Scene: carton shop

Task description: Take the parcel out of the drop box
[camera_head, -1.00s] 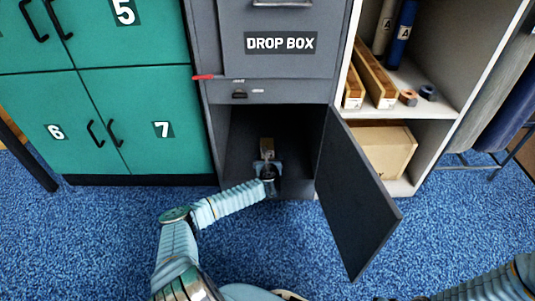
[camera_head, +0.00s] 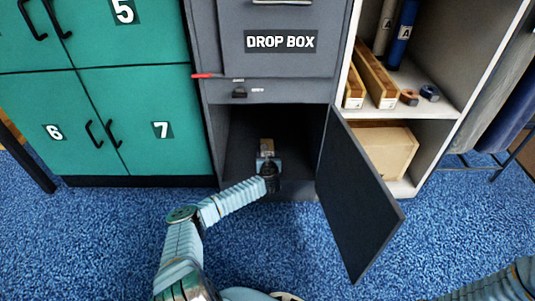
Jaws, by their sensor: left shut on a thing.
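The grey drop box (camera_head: 278,92) stands in the middle, with its lower compartment open and its dark door (camera_head: 360,200) swung out to the right. The parcel (camera_head: 267,146) is a small brown box inside the compartment, near its opening. My left gripper (camera_head: 268,159) reaches into the compartment from the front and is shut on the parcel. The gripper hides the parcel's lower near part, and its fingertips are hard to make out. My right gripper is not in view; only part of my right arm shows at the lower right.
Green lockers (camera_head: 105,120) stand to the left. A shelf unit (camera_head: 435,110) on the right holds long cartons, rolls and a larger cardboard box (camera_head: 385,150). The open door bounds the space right of my left arm. The blue carpet (camera_head: 100,235) in front is clear.

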